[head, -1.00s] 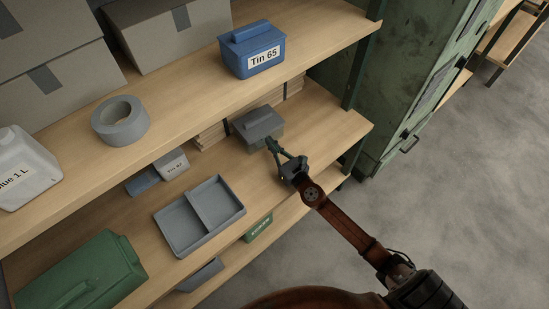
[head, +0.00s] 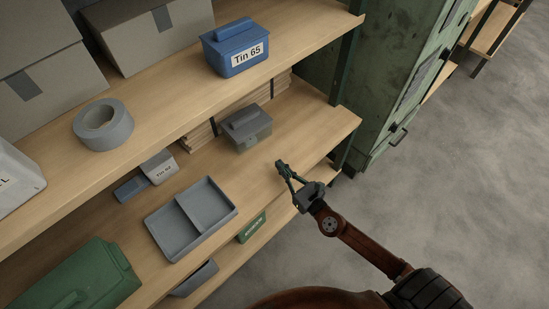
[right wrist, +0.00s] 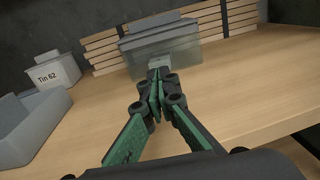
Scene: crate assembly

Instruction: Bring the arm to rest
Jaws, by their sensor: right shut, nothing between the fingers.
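My right gripper (head: 283,168) is shut and empty, in front of the middle shelf's edge in the head view. In the right wrist view its fingers (right wrist: 157,90) are closed together, pointing at a grey lidded box with see-through sides (right wrist: 160,50). That grey lidded box (head: 246,128) stands on the middle shelf, apart from the fingers in the head view. My right arm (head: 365,245) reaches in from the lower right. My left gripper is not in view.
The middle shelf (head: 300,125) also holds a two-compartment grey tray (head: 205,237), small tins (head: 160,168) and a green case (head: 80,280). The upper shelf (head: 165,105) holds blue Tin 65 (head: 236,48), tape (head: 103,125) and cartons. A green cabinet (head: 400,70) stands right; open floor lies beyond.

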